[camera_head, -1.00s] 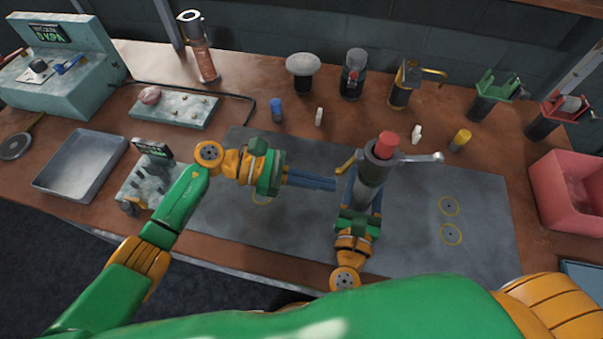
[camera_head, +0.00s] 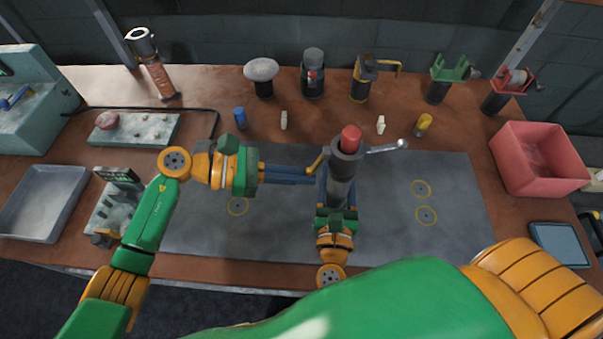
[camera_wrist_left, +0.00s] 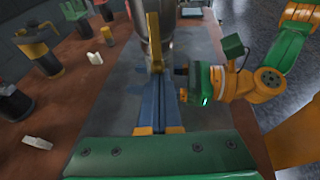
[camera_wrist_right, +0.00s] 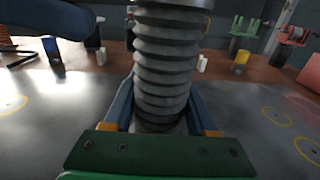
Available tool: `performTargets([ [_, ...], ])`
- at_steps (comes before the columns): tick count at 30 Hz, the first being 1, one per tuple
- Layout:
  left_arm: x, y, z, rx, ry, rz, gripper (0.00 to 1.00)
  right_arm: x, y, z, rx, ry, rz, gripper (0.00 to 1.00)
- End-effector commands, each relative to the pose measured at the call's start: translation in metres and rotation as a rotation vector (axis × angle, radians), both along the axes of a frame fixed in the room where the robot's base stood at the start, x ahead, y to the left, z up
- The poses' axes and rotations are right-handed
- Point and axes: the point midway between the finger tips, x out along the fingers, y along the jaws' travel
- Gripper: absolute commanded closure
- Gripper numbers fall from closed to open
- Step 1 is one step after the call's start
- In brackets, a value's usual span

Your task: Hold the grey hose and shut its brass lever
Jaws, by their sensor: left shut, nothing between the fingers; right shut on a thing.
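The grey hose (camera_head: 340,186) stands upright over the mat, with a red top (camera_head: 350,138). Its ribbed grey body (camera_wrist_right: 168,65) fills the middle of the right wrist view. My right gripper (camera_head: 336,208) is shut around its lower part. The brass lever (camera_head: 317,162) sticks out from the left of the hose's upper collar; it also stands upright in the left wrist view (camera_wrist_left: 154,42). My left gripper (camera_head: 312,178) is shut and empty, its fingers pointing right with the tips close to the lever. I cannot tell whether the tips touch it.
A silver handle (camera_head: 388,147) juts right from the hose top. Several capped fittings and small pegs stand along the back. A pink bin (camera_head: 541,160) is at right, a grey tray (camera_head: 42,200) at left. The mat's right part (camera_head: 440,180) is clear.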

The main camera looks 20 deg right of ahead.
Motion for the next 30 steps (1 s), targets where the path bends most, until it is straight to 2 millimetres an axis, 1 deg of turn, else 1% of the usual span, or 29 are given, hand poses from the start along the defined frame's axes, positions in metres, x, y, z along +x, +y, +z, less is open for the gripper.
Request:
performTargets([
  [20,0.002,0.008,0.005,0.09,-0.024,0.002,1.0,0.0,0.0,-0.001,0.001,0.002,0.001,1.0],
  [26,0.004,0.013,0.01,0.1,-0.025,0.002,1.0,0.0,0.0,-0.001,0.001,0.002,0.001,1.0],
  [30,0.005,0.019,0.017,0.097,-0.027,0.002,1.0,0.0,0.0,-0.001,0.0,0.002,0.001,1.0],
])
